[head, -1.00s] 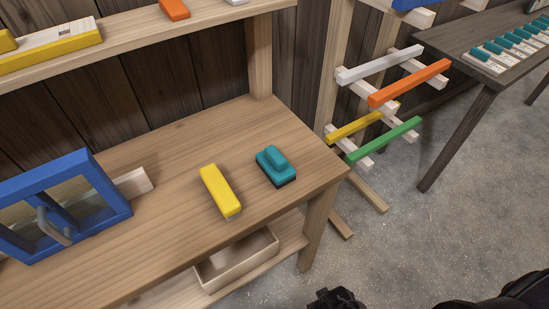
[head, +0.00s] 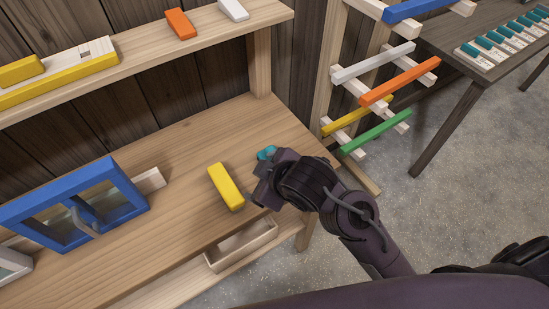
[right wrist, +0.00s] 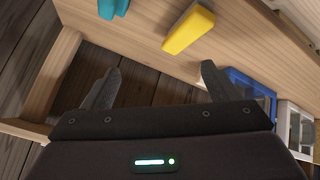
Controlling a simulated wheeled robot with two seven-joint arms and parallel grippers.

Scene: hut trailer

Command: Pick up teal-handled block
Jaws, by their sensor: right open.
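The teal-handled block (head: 267,153) is on the wooden workbench near its right end. In the head view my right gripper and arm hide most of it, and only a teal corner shows. In the right wrist view part of it shows at the top edge (right wrist: 113,7), beyond the fingertips and apart from them. My right gripper (right wrist: 158,80) is open, with nothing between its fingers. In the head view the right gripper (head: 264,190) is over the front right of the bench, between the camera and the block. My left gripper is not in view.
A yellow block (head: 225,187) lies just left of my right gripper. A blue-framed window piece (head: 130,205) stands further left. An open wooden bin (head: 240,246) is under the bench's front edge. A shelf (head: 140,60) runs above the back. A rack of coloured bars (head: 375,132) stands at the right.

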